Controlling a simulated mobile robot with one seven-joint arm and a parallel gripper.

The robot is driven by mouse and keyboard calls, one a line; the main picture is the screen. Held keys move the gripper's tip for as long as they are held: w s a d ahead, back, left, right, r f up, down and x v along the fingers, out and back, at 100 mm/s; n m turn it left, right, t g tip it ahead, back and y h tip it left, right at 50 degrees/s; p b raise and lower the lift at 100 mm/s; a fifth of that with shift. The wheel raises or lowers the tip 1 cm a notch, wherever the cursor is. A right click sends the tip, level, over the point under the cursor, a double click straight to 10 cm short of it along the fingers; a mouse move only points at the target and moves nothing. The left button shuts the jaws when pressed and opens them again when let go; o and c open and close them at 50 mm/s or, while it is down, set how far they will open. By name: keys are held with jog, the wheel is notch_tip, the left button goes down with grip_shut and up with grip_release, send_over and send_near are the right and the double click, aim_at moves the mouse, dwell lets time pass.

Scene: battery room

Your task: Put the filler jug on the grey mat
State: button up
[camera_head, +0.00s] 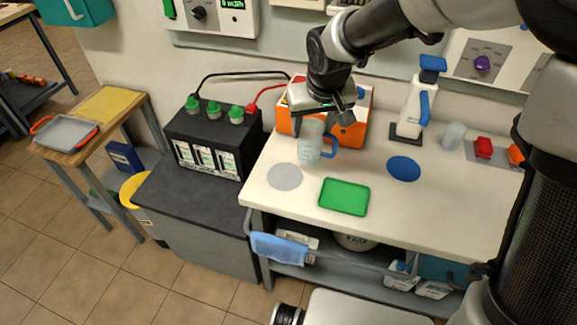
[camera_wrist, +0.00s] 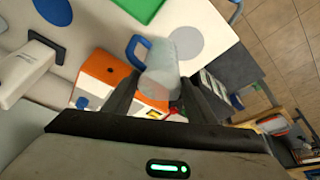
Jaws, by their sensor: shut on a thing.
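The filler jug (camera_head: 310,148) is a translucent pale jug with a blue handle (camera_head: 328,148), upright at the back left of the white bench. It also shows in the wrist view (camera_wrist: 161,60). My gripper (camera_head: 313,122) reaches down from above and is shut on the jug; in the wrist view its two fingers (camera_wrist: 160,84) stand on either side of it. The grey mat (camera_head: 285,176) is a round flat disc in front and left of the jug, bare, also in the wrist view (camera_wrist: 203,13). I cannot tell whether the jug's base touches the bench.
A green tray (camera_head: 344,196) and a round blue mat (camera_head: 404,168) lie right of the grey mat. An orange box (camera_head: 350,130) stands close behind the jug. A black battery (camera_head: 212,138) with cables is at left. A white dispenser (camera_head: 415,106) stands at back right.

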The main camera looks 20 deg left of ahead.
jog(key=a+n, duration=0.2)
jog(key=a, duration=0.4)
notch_tip(320, 180, down, 8)
jog(key=shift+s+f+y+b, duration=0.25)
jog(key=shift+s+y+b, duration=0.1)
jog(key=shift+s, duration=0.1)
jog(key=shift+a, duration=0.1)
jog(key=shift+f, duration=0.2)
jog(key=o, duration=1.6)
jog(key=shift+c, duration=0.2)
